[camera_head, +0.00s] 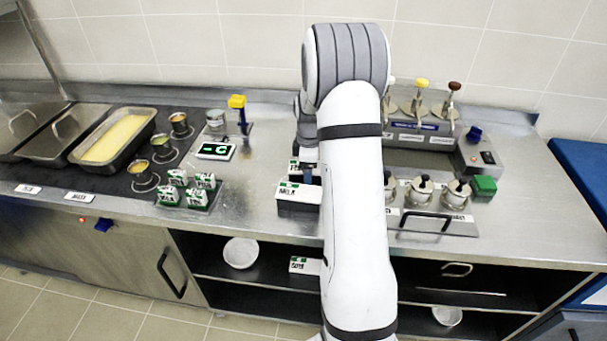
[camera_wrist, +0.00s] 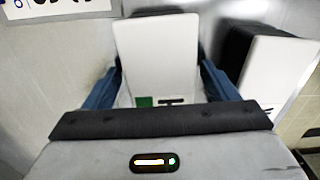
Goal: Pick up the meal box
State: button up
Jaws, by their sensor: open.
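In the wrist view, my gripper (camera_wrist: 160,70) is open, with one blue finger on each side of a white box (camera_wrist: 158,50) with a green patch and dark print. Contact with the fingers cannot be told. A second white box with a dark side (camera_wrist: 278,68) is to the right, outside the fingers.
Several small green-and-white cartons (camera_head: 187,190) stand left, near a scale (camera_head: 215,151). Lidded pots (camera_head: 421,190) and pump dispensers (camera_head: 421,105) are right. A bowl (camera_head: 241,252) and another box (camera_head: 305,265) are on the shelf below. Bare counter lies between cartons and boxes.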

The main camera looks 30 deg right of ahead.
jog(key=c, duration=1.3)
jog(key=shift+o, duration=0.2)
jog(key=shift+r, duration=0.1)
